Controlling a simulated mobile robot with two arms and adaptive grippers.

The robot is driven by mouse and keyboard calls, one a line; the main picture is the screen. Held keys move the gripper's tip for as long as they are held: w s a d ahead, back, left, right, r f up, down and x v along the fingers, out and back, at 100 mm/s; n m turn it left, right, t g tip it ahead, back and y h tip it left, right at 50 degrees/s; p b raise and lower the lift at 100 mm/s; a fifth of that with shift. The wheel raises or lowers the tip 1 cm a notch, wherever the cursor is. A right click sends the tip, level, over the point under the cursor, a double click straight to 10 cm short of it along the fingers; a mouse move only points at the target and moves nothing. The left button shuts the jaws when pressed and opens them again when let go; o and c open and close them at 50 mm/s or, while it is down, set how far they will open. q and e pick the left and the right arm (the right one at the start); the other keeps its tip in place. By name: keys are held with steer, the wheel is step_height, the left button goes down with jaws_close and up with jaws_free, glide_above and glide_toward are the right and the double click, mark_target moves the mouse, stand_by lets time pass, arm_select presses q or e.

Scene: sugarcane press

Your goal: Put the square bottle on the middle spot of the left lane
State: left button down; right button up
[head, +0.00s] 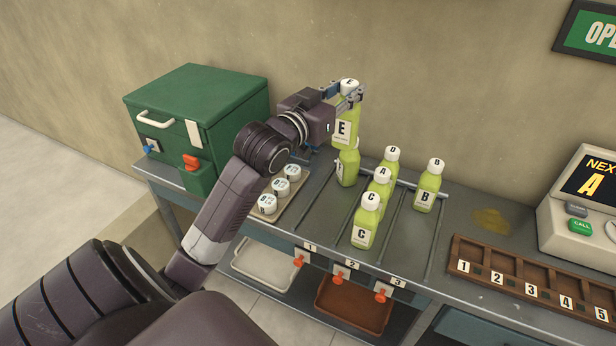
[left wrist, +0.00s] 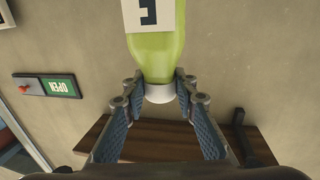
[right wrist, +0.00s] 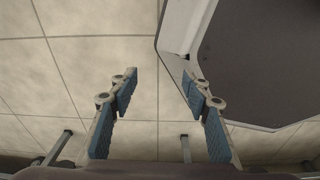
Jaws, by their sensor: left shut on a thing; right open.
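A yellow-green bottle labelled E (head: 345,132) hangs upright from my left gripper (head: 350,92), which is shut on its white cap. The bottle also shows in the left wrist view (left wrist: 155,55), between the fingertips (left wrist: 161,88). It is held above the rear of the left lane, lane 1 (head: 313,213). Another green bottle (head: 347,167) stands in that lane just below and behind it, its top hidden. I cannot tell for sure from its shape whether bottle E is square. My right gripper (right wrist: 159,80) is open and empty over floor tiles.
The middle lane holds bottles C (head: 365,222), A (head: 381,186) and D (head: 391,160); B (head: 428,187) stands in the right lane. A tray of white caps (head: 280,190) and a green press (head: 197,115) are left. A numbered wooden rack (head: 495,274) is right. The left lane's front looks clear.

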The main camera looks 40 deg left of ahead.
arm_select(q)
steer(key=shift+s+a+f, duration=0.3)
steer(key=shift+a+f, duration=0.15)
steer(key=shift+f, duration=0.25)
glide_above(338, 147)
steer(key=w, duration=0.2)
steer(key=f, duration=0.4)
steer(key=a+f, duration=0.1)
steer(key=f, duration=0.1)
steer(key=shift+s+f+b, duration=0.1)
steer(key=shift+s+b, duration=0.1)
steer(key=shift+b, duration=0.1)
step_height(338, 147, down, 7)
steer(key=shift+f, duration=0.15)
step_height(338, 147, down, 5)
steer(key=shift+r+b, duration=0.1)
steer(key=shift+b, duration=0.25)
arm_select(e)
steer(key=shift+s+f, duration=0.3)
steer(key=shift+f, duration=0.6)
